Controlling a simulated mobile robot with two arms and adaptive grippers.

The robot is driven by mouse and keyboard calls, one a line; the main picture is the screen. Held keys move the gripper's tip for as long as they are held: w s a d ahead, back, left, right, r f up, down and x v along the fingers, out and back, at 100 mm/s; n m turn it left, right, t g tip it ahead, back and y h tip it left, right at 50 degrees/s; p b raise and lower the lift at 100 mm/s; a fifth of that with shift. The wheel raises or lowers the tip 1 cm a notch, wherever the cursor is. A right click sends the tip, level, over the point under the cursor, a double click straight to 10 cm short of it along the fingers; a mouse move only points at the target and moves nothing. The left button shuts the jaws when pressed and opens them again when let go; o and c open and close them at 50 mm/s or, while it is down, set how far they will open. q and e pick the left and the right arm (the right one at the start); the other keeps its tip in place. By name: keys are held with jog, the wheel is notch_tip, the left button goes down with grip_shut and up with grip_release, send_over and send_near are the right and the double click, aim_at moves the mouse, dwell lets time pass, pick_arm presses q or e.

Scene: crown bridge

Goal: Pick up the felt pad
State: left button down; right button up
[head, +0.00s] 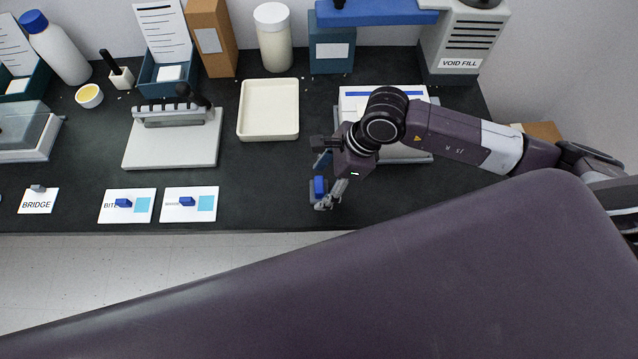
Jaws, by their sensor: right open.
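No thing in the head view can be told for certain as the felt pad. My right gripper (323,196) is open, pointing down over the front part of the dark bench. A small blue piece (320,187) shows at its fingers; I cannot tell whether it lies between them or behind them. Two cards to the left, a "BITE" card (112,215) and another card (180,212), each carry a small dark blue piece and a light blue square. My left gripper is not in view.
A cream tray (268,132) stands left of my right arm. A grey board with a rack (170,152) is further left. A white box (352,96) is partly hidden behind my right arm. A "VOID FILL" machine (462,42) is at back right. The front edge is close.

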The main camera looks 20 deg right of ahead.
aim_at(319, 184)
jog(key=shift+x, duration=0.95)
jog(key=shift+r, duration=0.1)
jog(key=c, duration=1.3)
notch_tip(319, 184, up, 20)
jog(key=b, duration=0.3)
